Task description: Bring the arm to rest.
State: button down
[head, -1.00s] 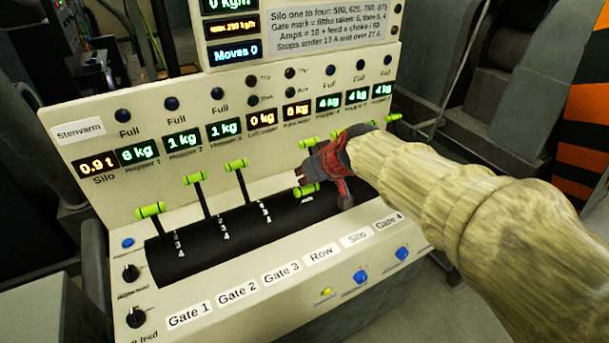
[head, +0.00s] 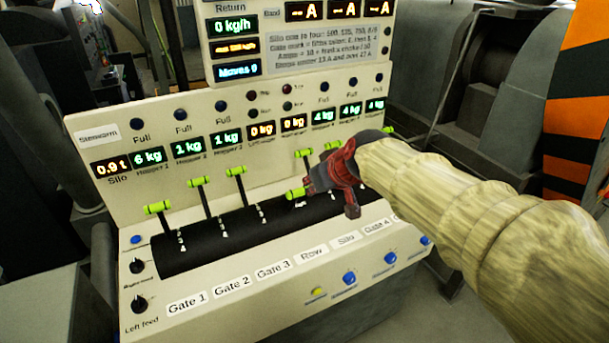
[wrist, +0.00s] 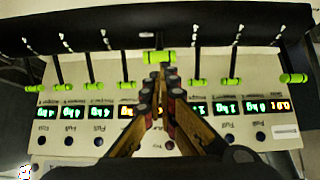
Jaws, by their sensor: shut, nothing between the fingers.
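My arm with its pale ribbed sleeve reaches in from the right in the head view. My red gripper (head: 318,184) is over the right half of the control panel. In the wrist view its fingertips (wrist: 160,76) are together with nothing between them. A lever with a green handle (wrist: 158,57) is just past the tips; I cannot tell whether they touch. That handle also shows beside the gripper in the head view (head: 296,193). This lever sits further forward on the black drum (head: 235,230) than its neighbours. My gripper and arm hide part of the right-hand levers.
The panel (head: 130,180) has several more green-handled levers, such as the Gate 1 lever (head: 158,207), and lit displays. Blue buttons (head: 349,278) and black knobs (head: 138,303) are on its front. Dark machinery (head: 490,85) and a striped orange panel (head: 578,120) stand behind right.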

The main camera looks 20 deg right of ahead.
jog(key=s+f+m+g, duration=0.1)
jog(key=s+f, duration=0.2)
jog(key=s, duration=1)
jog(key=s+f+m+g+h, duration=0.1)
jog(key=s+f+g, duration=0.1)
jog(key=s, duration=1.2)
jog(key=shift+f+h, duration=0.3)
jog(key=shift+f, duration=0.2)
